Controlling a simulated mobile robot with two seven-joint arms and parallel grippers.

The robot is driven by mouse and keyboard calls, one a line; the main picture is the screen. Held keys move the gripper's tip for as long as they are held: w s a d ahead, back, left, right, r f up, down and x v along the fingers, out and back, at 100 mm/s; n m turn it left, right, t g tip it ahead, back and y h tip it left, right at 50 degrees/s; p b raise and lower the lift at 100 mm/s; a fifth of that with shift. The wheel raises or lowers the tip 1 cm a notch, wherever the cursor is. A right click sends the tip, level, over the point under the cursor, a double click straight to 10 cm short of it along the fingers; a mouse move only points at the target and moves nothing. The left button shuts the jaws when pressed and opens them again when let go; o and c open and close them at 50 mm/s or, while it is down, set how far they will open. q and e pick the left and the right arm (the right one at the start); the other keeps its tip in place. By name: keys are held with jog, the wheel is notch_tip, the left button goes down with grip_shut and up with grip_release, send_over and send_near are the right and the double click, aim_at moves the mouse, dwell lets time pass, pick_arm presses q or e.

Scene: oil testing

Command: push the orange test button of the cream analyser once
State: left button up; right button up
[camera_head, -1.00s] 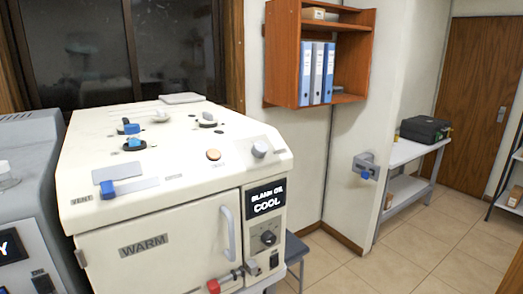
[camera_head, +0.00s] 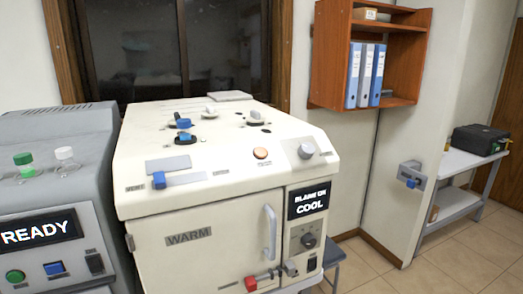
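The cream analyser (camera_head: 150,207) stands in the middle of the head view. Its round orange button (camera_head: 261,153) sits on the sloping top panel, towards the right, left of a grey knob (camera_head: 305,151). Nothing covers the button. The analyser's display (camera_head: 308,201) reads "BLAND OIL" or similar and "COOL". Its front door (camera_head: 205,255) is labelled "WARM" and looks shut. Neither of my grippers shows in the view.
A grey machine (camera_head: 60,188) with a "READY" display (camera_head: 38,231) and two capped vials stands close on the left. A wooden wall shelf (camera_head: 330,50) with binders hangs behind right. A side table (camera_head: 450,163) bears a black case (camera_head: 480,139). Floor (camera_head: 375,270) at right is clear.

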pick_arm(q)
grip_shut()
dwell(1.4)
